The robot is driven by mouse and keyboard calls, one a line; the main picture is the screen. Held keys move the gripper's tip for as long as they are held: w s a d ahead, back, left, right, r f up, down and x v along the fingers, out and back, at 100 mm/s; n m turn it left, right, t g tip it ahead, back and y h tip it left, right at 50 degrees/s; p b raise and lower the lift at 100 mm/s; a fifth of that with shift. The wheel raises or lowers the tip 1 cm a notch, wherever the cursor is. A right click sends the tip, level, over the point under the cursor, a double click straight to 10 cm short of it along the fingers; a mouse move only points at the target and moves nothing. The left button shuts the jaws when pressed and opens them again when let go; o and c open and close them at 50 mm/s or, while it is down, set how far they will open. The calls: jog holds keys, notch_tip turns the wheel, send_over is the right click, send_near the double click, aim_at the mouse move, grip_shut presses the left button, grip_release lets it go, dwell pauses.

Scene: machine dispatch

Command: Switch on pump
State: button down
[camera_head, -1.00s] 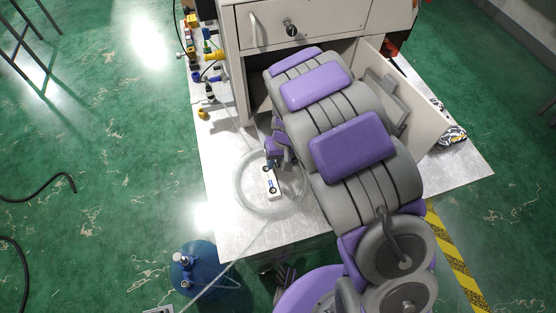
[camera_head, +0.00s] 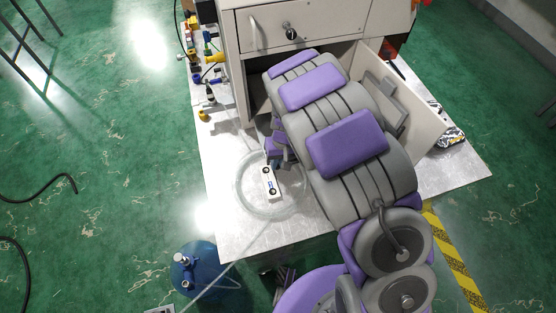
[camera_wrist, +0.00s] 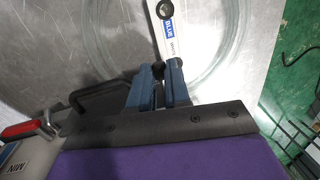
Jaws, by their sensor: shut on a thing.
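A narrow white device (camera_head: 269,183) with two dark round spots and a blue label lies over a coiled clear hose (camera_head: 243,200) on the metal plate. In the wrist view the white device (camera_wrist: 181,30) shows its label reading "BLUE". My gripper (camera_wrist: 160,68) has its blue fingers closed around the near end of the white device. In the head view my gripper (camera_head: 273,152) is small and partly hidden by my arm. A blue tank (camera_head: 196,270) with valves stands on the floor below the plate; I cannot tell whether it is the pump.
The grey cabinet (camera_head: 300,27) has a black knob and an open lower door (camera_head: 424,125). Yellow, blue and black fittings (camera_head: 207,70) line its left side. A red handle (camera_wrist: 18,130) shows at the wrist view's lower left. The green floor at left is mostly clear.

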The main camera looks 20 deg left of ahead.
jog(key=shift+w+a+r+g+h+p, duration=0.15)
jog(key=shift+w+r+g+h+p, duration=0.25)
jog(key=shift+g+p, duration=1)
jog(key=shift+a+h+p, duration=0.15)
jog(key=shift+h+p, duration=0.35)
jog(key=shift+p, duration=0.4)
jog(key=shift+w+a+r+g+h, duration=0.1)
jog(key=shift+w+r+g+h, duration=0.15)
jog(key=shift+g, duration=0.45)
jog(key=shift+m+h, duration=0.25)
jog(key=shift+m, duration=0.05)
jog(key=c, duration=1.1)
grip_release()
jog(key=v, duration=0.7)
jog(key=shift+w, duration=0.25)
